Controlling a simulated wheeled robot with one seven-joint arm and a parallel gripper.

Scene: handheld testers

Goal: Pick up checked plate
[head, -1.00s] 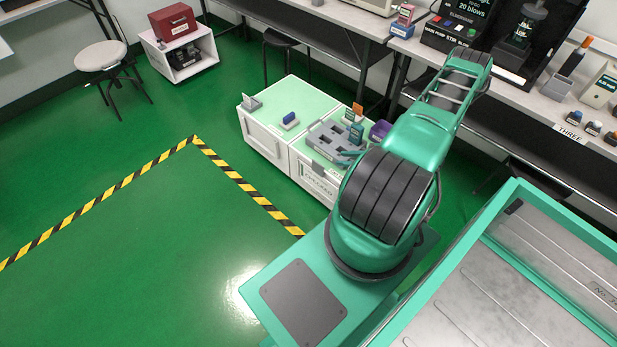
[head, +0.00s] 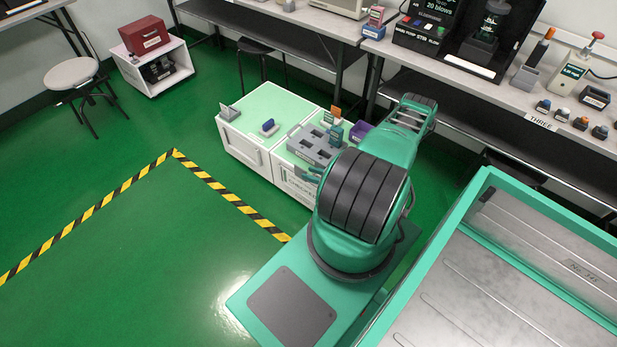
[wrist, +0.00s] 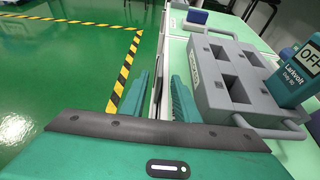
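In the wrist view, my gripper (wrist: 160,80) points down along the cabinet's front edge. Its two teal fingers are apart, with a thin pale upright strip between them. This strip is probably the plate's edge, but I cannot tell for sure. I see no contact with the fingers. In the head view my arm hides most of the gripper.
The grey tray (wrist: 228,85) with square pockets and bar handles lies on the cabinet top, close right of the fingers. A blue block (head: 268,127) lies further left. Green floor (head: 120,240) in front is clear.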

